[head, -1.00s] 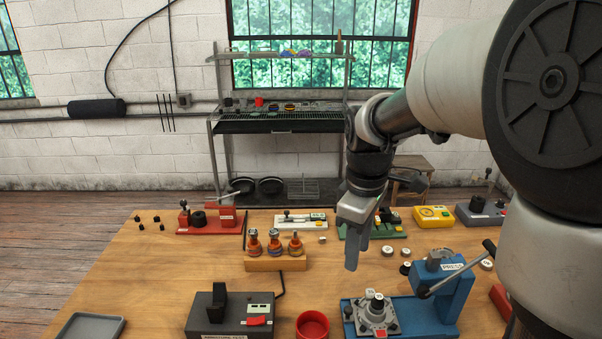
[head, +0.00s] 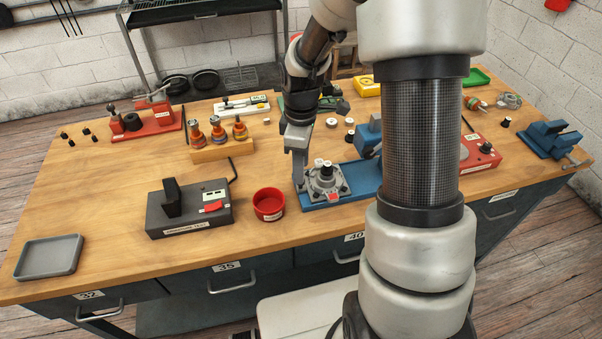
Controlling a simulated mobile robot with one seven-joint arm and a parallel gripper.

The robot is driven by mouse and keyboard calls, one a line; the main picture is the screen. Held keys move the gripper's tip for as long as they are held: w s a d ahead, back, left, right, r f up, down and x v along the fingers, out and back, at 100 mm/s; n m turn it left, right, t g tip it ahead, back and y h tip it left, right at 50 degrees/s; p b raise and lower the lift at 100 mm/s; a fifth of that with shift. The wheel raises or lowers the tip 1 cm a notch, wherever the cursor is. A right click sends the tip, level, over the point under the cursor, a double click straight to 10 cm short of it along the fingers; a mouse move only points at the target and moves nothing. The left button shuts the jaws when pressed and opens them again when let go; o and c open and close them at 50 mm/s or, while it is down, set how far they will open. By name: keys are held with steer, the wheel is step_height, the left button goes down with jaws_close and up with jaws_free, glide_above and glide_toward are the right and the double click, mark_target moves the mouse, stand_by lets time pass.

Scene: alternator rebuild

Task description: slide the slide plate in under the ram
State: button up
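The slide plate (head: 339,197) is a grey plate with a round dark and silver part standing on it. It sits on the left part of the blue press base (head: 312,206). The blue press body (head: 367,137) stands to its right, partly behind my arm. The ram is hidden behind my arm. My gripper (head: 299,181) points down at the left edge of the slide plate, very close to it. I cannot tell whether it touches, or whether the fingers are apart.
A red bowl (head: 269,204) and a dark tester box (head: 188,209) stand left of the press. A grey tray (head: 48,257) lies at the front left. The wooden tabletop (head: 110,200) is clear between.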

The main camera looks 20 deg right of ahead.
steer(key=shift+f, duration=1.7)
jaws_close()
